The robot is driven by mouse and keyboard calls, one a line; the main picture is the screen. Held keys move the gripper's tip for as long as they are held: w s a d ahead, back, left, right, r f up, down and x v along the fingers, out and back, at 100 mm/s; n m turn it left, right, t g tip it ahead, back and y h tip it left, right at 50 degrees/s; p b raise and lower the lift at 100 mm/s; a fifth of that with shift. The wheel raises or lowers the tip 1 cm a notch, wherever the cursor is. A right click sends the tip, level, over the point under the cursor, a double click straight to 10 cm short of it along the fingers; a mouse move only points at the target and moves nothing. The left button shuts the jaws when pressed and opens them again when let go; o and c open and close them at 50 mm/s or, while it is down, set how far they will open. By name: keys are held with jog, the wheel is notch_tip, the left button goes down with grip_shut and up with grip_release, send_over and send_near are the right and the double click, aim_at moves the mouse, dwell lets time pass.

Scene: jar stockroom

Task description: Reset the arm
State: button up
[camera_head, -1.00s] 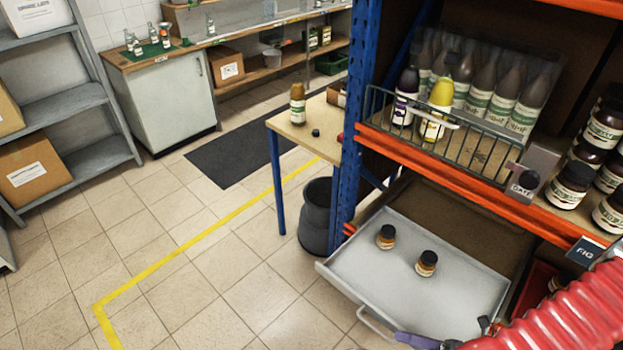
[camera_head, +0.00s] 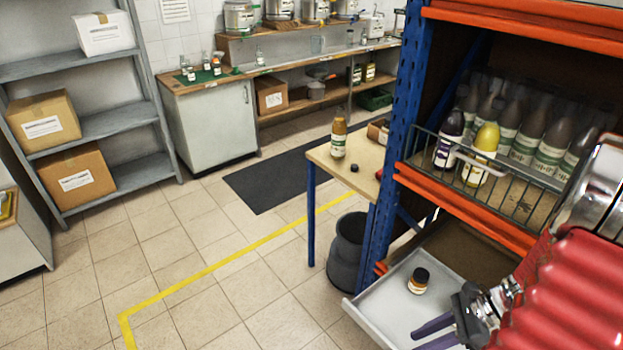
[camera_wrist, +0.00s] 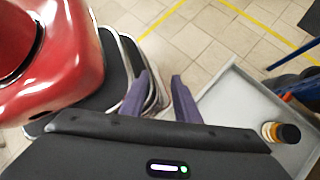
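My gripper (camera_head: 428,334) is at the lower right of the head view, over the pulled-out grey drawer (camera_head: 372,308). In the wrist view its two purple fingers (camera_wrist: 163,88) stand apart with nothing held between them, so it is open. A small amber jar with a dark lid (camera_head: 419,281) stands in the drawer just beyond the gripper. In the wrist view a jar (camera_wrist: 281,132) shows in the drawer (camera_wrist: 238,115) at the right. My red ribbed arm cover hides the drawer's right part in the head view.
A blue and orange rack (camera_head: 400,110) stands close on the right, with a wire-fronted shelf (camera_head: 480,185) of bottles. A wooden table (camera_head: 345,168) holds a bottle (camera_head: 338,138). A dark bin (camera_head: 349,248) stands below. The tiled floor to the left is clear.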

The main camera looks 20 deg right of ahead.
jog(key=w+a+r+n+t+h, duration=0.1)
jog(key=a+r+n+h, duration=0.3)
jog(key=a+r+n, duration=0.5)
jog(key=w+a+r+n+t+h, duration=0.2)
jog(key=a+r+n+h, duration=0.2)
jog(key=a+r+n, duration=0.6)
notch_tip(320, 180, up, 7)
jog(key=n, duration=0.5)
jog(key=shift+a+f, duration=0.15)
dwell(0.9)
